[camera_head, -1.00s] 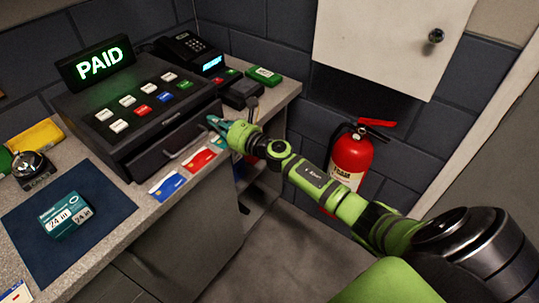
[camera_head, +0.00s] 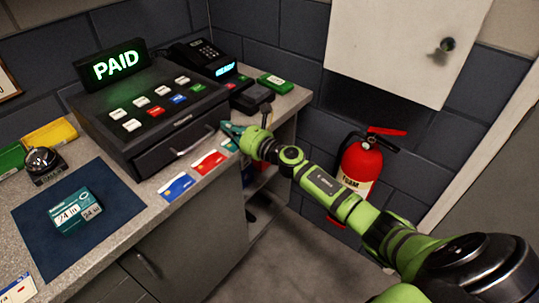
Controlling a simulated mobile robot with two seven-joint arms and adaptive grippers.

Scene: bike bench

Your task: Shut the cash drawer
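The black cash register (camera_head: 150,105) stands on the counter with its sloped key panel facing me. Its cash drawer (camera_head: 165,152) is below the keys, with a grey bar handle (camera_head: 194,141) on its front. The drawer front looks flush or nearly flush with the body; a small gap is hard to tell. My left gripper is not in view.
Blue and red cards (camera_head: 177,187) lie on the counter in front of the drawer. A blue mat (camera_head: 112,205) with a teal box and a bell (camera_head: 44,163) are at left. A card terminal (camera_head: 252,97) is behind my gripper. A fire extinguisher (camera_head: 359,165) hangs on the wall at right.

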